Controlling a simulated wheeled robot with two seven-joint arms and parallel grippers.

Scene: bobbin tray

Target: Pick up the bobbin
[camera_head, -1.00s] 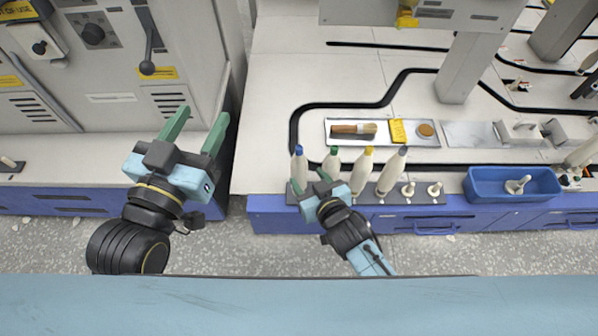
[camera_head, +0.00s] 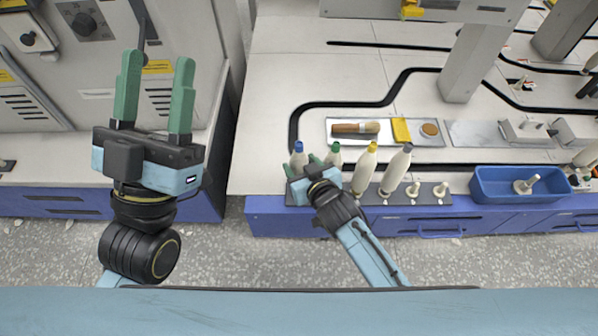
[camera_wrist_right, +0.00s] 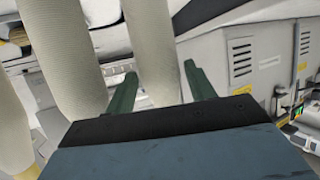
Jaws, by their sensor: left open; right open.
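Several pale bobbins stand upright in a row on a dark rack (camera_head: 427,199) at the table's front edge: one blue-tipped (camera_head: 298,160), one green-tipped (camera_head: 334,153), one yellow-tipped (camera_head: 366,165) and one grey-tipped (camera_head: 397,168). My right gripper (camera_head: 302,164) is open by the blue-tipped and green-tipped bobbins and hides their lower parts. In the right wrist view a pale bobbin (camera_wrist_right: 153,45) shows between the open green fingers (camera_wrist_right: 160,84); contact cannot be told. Another bobbin (camera_wrist_right: 62,50) stands left of the fingers. My left gripper (camera_head: 157,60) is open and empty, away from the bobbins.
Right of the bobbins are short empty-looking spindles (camera_head: 413,188) and a blue bin (camera_head: 490,194) with a white piece inside. Behind lies a tray (camera_head: 383,142) with a brush and a yellow item. A grey cabinet (camera_head: 90,95) stands at the left.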

